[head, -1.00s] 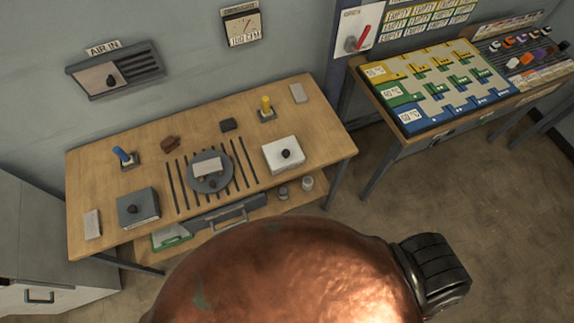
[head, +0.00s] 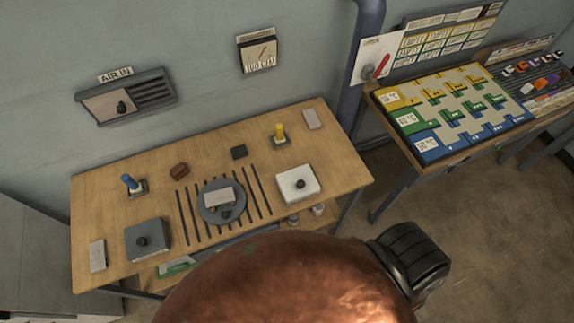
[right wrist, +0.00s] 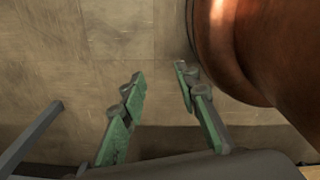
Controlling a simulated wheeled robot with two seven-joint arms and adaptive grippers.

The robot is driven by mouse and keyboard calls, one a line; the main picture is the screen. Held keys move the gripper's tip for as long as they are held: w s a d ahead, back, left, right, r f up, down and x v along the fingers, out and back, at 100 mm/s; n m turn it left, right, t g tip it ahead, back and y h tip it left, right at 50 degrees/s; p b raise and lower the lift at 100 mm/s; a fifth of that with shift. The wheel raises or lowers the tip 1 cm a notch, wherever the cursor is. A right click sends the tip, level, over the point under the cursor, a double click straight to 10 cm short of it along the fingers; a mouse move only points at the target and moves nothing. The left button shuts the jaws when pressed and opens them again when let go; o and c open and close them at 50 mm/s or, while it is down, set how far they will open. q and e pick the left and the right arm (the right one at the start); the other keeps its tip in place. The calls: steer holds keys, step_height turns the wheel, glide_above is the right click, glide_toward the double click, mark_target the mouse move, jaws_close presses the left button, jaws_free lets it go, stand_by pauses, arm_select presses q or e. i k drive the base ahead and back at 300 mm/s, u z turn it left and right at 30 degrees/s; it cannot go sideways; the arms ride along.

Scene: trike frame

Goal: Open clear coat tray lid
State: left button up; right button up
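Two lidded trays with dark round knobs lie on the wooden workbench (head: 110,195): a white one (head: 311,185) at the right and a grey one (head: 148,254) at the front left. Both lids look closed. I cannot read a label that tells which is the clear coat tray. My right gripper (right wrist: 159,77) is open and empty in the right wrist view, with green-padded fingers apart above the floor. It is not in the head view. My left gripper is not in view.
A round grey plate (head: 211,212) with a pale block sits over dark slots between the trays. A blue-handled piece (head: 128,181) and a yellow-handled one (head: 280,133) stand behind. A second table with a coloured board (head: 456,108) stands at the right.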

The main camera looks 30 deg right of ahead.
mark_target(300, 181)
steer(key=z, duration=0.05)
steer(key=i, duration=0.15)
steer(key=z, duration=1.05)
